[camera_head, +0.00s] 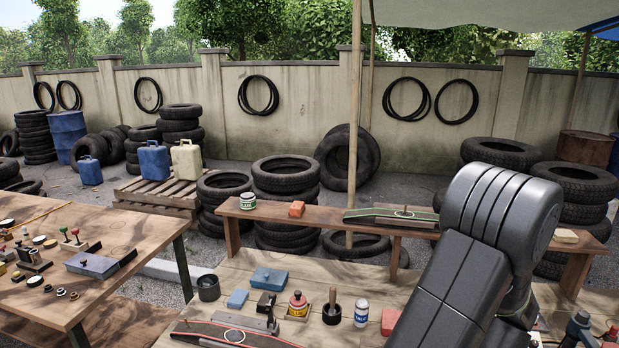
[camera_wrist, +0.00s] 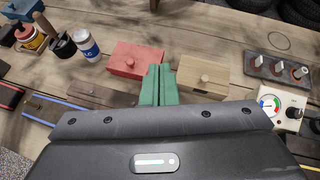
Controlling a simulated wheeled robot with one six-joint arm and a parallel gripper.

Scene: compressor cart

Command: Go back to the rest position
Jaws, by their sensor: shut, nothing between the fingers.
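My gripper (camera_wrist: 159,85) shows in the wrist view as two green fingers pressed together, with nothing between them. I cannot tell how high the fingertips are above the bench. In the head view my dark arm rises at the right front, and the gripper itself is hidden or out of frame.
A white-labelled bottle (camera_wrist: 86,43), a gauge box (camera_wrist: 281,106) and a switch panel (camera_wrist: 276,69) stand around the gripper. A raised shelf (camera_head: 335,222) runs along the back of the bench. A second table (camera_head: 70,250) with small parts stands left. A pole (camera_head: 354,120) rises behind.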

